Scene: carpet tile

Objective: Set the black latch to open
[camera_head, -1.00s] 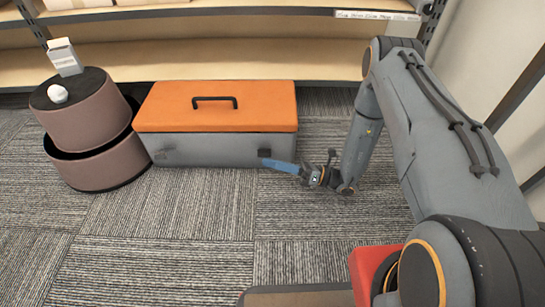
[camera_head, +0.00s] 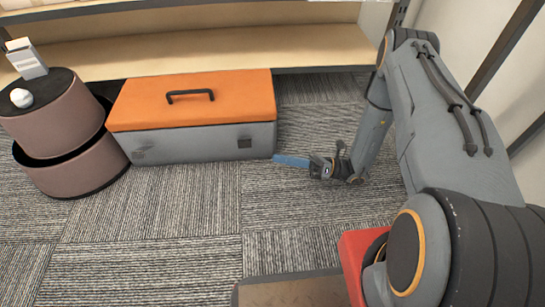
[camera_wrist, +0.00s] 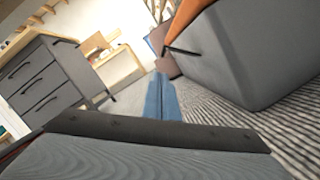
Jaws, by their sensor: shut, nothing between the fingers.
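A grey toolbox (camera_head: 195,145) with an orange lid (camera_head: 230,95) stands on the carpet. A small black latch (camera_head: 245,142) is on the right part of its front face, and its exact setting is too small to read. My gripper (camera_head: 277,159) has blue fingers, shut and empty. They point left, at the box's lower right front corner and to the right of the latch. In the wrist view, the shut fingers (camera_wrist: 160,82) lie beside the grey box (camera_wrist: 240,50). A black bar (camera_wrist: 182,51) sticks out there; I cannot tell whether it is the latch.
The lid has a black handle (camera_head: 190,93). A brown round container (camera_head: 62,115) stands left of the box, with a white ball (camera_head: 21,97) and a small white carton (camera_head: 26,58) on top. A wooden shelf (camera_head: 200,58) is behind. The carpet in front is clear.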

